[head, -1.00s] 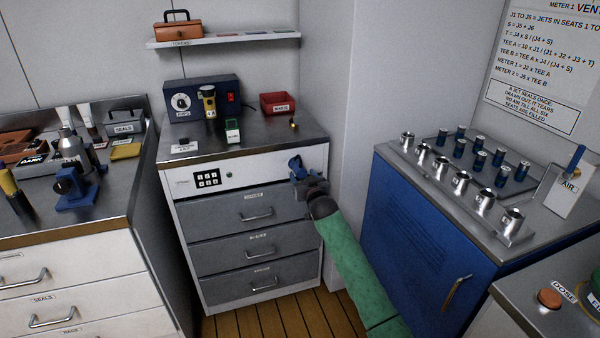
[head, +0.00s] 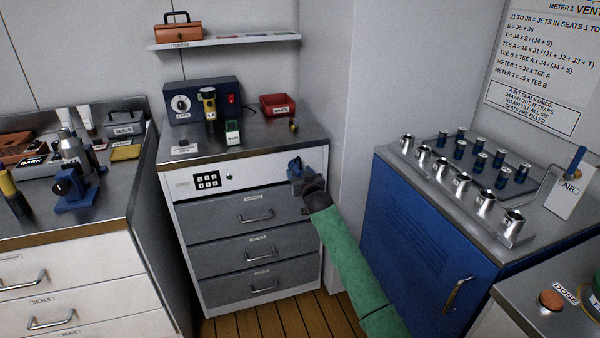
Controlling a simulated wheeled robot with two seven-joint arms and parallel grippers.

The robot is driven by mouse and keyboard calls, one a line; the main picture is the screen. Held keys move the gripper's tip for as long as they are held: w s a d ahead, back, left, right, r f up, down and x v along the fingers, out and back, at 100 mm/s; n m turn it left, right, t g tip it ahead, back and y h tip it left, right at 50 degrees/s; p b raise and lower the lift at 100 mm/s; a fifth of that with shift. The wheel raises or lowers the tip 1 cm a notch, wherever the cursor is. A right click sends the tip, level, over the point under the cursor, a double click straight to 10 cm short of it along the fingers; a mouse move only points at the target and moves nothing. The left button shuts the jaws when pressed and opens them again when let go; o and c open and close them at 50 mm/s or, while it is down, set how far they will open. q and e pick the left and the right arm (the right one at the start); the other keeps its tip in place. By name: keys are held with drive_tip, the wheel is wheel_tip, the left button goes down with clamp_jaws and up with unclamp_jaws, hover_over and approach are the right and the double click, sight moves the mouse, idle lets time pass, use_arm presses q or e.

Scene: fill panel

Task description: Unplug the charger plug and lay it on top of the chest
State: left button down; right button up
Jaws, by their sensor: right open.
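The chest is a white and grey drawer unit with a steel top (head: 258,140). On it stands a dark blue box (head: 184,116) with a dial and a red switch. A yellow and black upright piece (head: 209,103) with a small label is at the front of this box; I cannot tell for sure whether it is the charger plug or whether it is plugged in. My right gripper (head: 296,170) is open and empty, in front of the chest's upper right corner, below the top's front edge and apart from the blue box. My left gripper is not in view.
On the chest top are a red bin (head: 278,105), a green and white bottle (head: 233,131) and a small brass piece (head: 294,125). A shelf (head: 225,40) hangs above. A blue cabinet (head: 425,225) with metal cylinders stands right. The top's front middle is bare.

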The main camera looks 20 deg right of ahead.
drive_tip(key=shift+p, duration=0.3)
idle(0.6)
idle(0.4)
clamp_jaws()
drive_tip(key=shift+s+d+p, duration=0.1)
drive_tip(key=shift+s+p, duration=1.8)
drive_tip(key=shift+s, duration=0.95)
drive_tip(key=shift+s, duration=0.15)
